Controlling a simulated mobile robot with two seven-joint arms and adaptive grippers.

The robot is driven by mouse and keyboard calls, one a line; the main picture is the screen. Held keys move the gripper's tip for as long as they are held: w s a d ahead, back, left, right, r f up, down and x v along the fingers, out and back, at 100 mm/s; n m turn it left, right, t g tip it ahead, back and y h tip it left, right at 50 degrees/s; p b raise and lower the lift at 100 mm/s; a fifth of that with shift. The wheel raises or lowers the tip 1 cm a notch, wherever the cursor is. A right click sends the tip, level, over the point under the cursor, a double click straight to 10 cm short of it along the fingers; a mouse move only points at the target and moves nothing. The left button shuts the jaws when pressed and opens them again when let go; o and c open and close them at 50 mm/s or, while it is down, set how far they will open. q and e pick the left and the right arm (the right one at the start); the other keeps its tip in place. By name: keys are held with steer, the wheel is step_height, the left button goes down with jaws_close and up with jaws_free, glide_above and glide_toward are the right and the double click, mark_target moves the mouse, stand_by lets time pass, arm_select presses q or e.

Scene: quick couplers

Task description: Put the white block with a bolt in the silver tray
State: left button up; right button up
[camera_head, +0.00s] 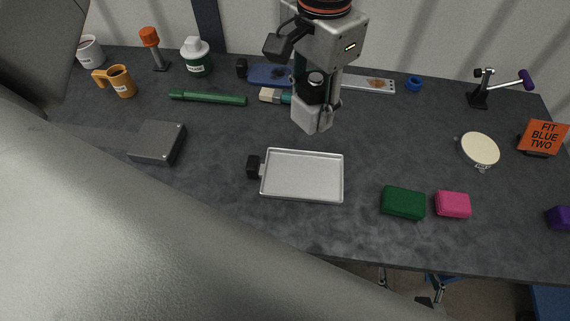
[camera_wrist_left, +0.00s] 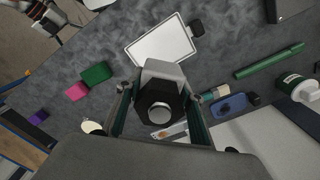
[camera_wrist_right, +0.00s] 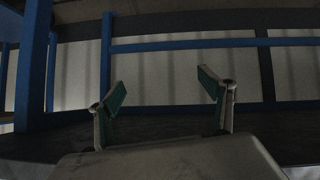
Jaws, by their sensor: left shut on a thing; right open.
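The white block with a bolt (camera_head: 312,114) is held in my left gripper (camera_head: 322,102), above the table and behind the silver tray. In the left wrist view the block (camera_wrist_left: 163,70) sits between the fingers of the left gripper (camera_wrist_left: 158,108), with its black part and silver bolt head facing the camera. The silver tray (camera_head: 302,175) lies flat and empty at the middle front of the table; it also shows in the left wrist view (camera_wrist_left: 160,46). My right gripper (camera_wrist_right: 164,95) is open and empty, seen only in the right wrist view, facing blue frame bars.
A green block (camera_head: 403,202) and a pink block (camera_head: 453,204) lie right of the tray. A grey box (camera_head: 157,142) is to its left. A green marker-like stick (camera_head: 207,97), a blue tray (camera_head: 270,74) and a brush (camera_head: 272,95) lie behind. A cream disc (camera_head: 479,149) stands right.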

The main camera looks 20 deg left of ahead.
mark_target(303, 176)
arm_select(q)
steer(key=shift+s+a+f, duration=0.1)
steer(key=shift+s+f, duration=0.05)
steer(key=shift+f, duration=0.15)
step_height(303, 176, down, 19)
steer(key=shift+f+b, duration=0.15)
steer(key=shift+b, duration=0.95)
steer(key=shift+f, duration=0.15)
steer(key=o, duration=1.4)
